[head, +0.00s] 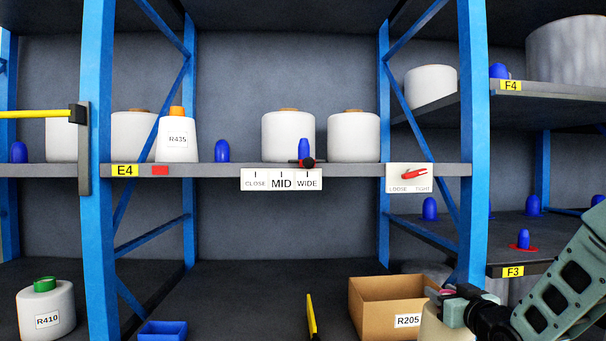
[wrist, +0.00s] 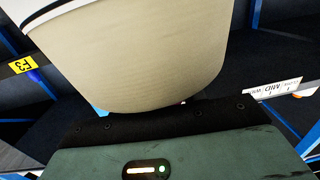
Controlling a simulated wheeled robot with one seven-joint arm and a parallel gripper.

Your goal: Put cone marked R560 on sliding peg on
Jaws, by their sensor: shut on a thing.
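My gripper (head: 452,302) is at the lower right of the head view, shut on a cream cone (head: 432,325). The cone fills the upper middle of the wrist view (wrist: 140,60). No mark shows on its visible side, so I cannot read whether it is R560. The sliding peg (head: 304,149) is blue and upright on a dark knob at the front edge of the E4 shelf. It stands above WIDE on the plate (head: 281,180) reading CLOSE, MID, WIDE. The peg is bare, above and left of my gripper.
A red lever (head: 413,172) points toward TIGHT on a LOOSE/TIGHT plate. Two white spools (head: 288,137) stand behind the peg. Cone R435 (head: 177,140) is left on that shelf. A cardboard box (head: 385,300) marked R205 sits beside my gripper. A blue upright (head: 473,140) stands between bays.

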